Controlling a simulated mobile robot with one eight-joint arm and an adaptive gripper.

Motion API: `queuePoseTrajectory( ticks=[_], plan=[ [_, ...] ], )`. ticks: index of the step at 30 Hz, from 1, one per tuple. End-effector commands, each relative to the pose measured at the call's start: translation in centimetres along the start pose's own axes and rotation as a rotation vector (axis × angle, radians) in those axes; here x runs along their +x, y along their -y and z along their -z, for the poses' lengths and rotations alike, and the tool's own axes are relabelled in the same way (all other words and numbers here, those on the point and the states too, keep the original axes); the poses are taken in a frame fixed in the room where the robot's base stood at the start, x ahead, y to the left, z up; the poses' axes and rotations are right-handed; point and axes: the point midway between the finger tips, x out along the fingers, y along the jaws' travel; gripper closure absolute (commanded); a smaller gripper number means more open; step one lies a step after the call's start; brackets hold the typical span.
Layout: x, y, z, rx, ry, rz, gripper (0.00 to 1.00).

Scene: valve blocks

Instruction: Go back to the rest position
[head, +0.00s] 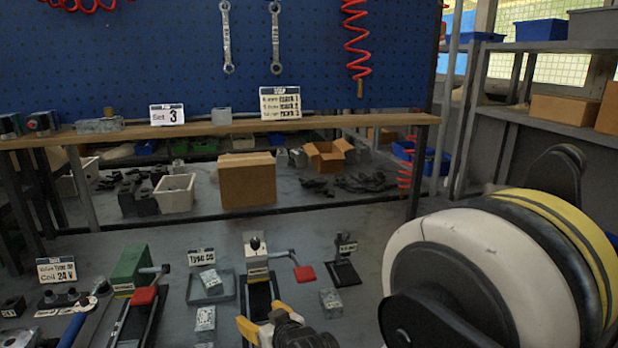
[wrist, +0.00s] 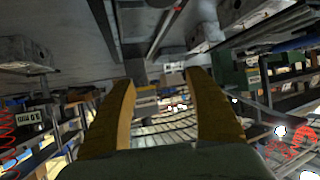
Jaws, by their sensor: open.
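My gripper (wrist: 158,105) shows in the wrist view as two yellow fingers standing apart with nothing between them. In the head view my gripper (head: 262,328) shows at the bottom middle, low over the front of the bench, partly cut off by the frame's lower edge. My large white, black and yellow arm link fills the right side of the head view. The wrist view looks out into the room, tilted, with shelves and blurred items far off.
A green-topped fixture (head: 131,266) and a grey-topped fixture (head: 257,256), both with red-ended levers, stand near the gripper. A grey tray (head: 226,289), small metal blocks (head: 330,302) and a black stand (head: 343,272) are close by. A wooden shelf (head: 365,122) runs behind.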

Motion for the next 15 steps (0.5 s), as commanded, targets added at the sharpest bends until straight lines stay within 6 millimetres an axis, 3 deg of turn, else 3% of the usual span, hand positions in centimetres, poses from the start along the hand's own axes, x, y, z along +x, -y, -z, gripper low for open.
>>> queuePoseTrajectory(
  ticks=[8, 11, 15],
  plan=[
    [-5.6, -4.8, 1.8, 0.049, 0.088, -0.076, 0.37],
    [-9.1, -7.2, 2.2, 0.081, 0.137, -0.121, 0.37],
    [-15.3, -10.3, 1.7, 0.137, 0.221, -0.194, 0.37]
  ],
)
